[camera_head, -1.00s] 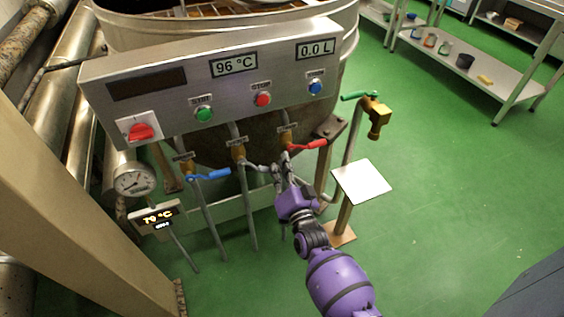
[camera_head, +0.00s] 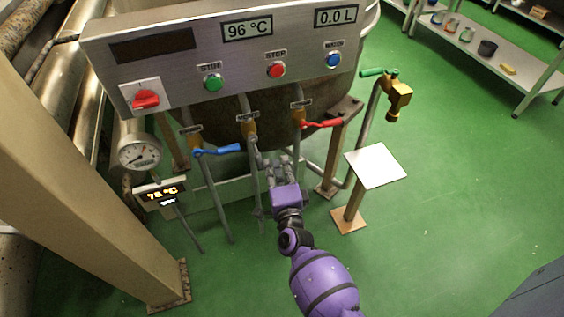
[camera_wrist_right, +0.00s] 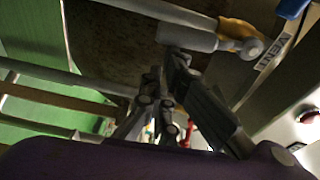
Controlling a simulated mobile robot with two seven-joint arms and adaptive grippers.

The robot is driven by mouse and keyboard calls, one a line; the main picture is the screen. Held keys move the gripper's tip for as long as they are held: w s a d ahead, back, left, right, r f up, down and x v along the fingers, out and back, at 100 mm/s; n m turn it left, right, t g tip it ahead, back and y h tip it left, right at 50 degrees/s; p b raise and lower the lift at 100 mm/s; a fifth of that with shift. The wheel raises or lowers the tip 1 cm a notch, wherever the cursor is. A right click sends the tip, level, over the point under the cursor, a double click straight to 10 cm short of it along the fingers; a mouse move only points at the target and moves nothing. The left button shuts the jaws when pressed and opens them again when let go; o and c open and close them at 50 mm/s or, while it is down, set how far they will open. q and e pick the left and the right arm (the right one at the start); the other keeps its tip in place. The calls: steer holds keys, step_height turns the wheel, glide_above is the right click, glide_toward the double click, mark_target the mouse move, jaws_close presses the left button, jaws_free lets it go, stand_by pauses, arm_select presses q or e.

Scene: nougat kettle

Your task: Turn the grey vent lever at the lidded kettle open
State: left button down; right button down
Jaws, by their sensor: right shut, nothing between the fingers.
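The vent valve has a yellow body (camera_head: 250,128) on the kettle's front, between the blue-lever and red-lever valves. Its grey vent lever (camera_head: 256,153) slants steeply down from it. In the right wrist view the grey lever (camera_wrist_right: 188,38) runs left from the yellow body (camera_wrist_right: 238,32), beside the VENT label. My right gripper (camera_head: 277,162) is shut and empty, just right of the lever's lower end. In the right wrist view its fingers (camera_wrist_right: 165,72) are close under the lever; I cannot tell whether they touch. My left gripper is not in view.
A blue lever (camera_head: 220,149) is to the left and a red lever (camera_head: 322,124) to the right. The steel control panel (camera_head: 290,40) overhangs the valves. A square plate on a post (camera_head: 376,166) and a brass tap (camera_head: 398,100) stand right. Open green floor lies farther right.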

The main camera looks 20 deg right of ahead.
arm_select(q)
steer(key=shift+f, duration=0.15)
arm_select(e)
steer(key=shift+a+f+m, duration=0.2)
steer(key=shift+a+m, duration=0.2)
steer(key=shift+m, duration=0.2)
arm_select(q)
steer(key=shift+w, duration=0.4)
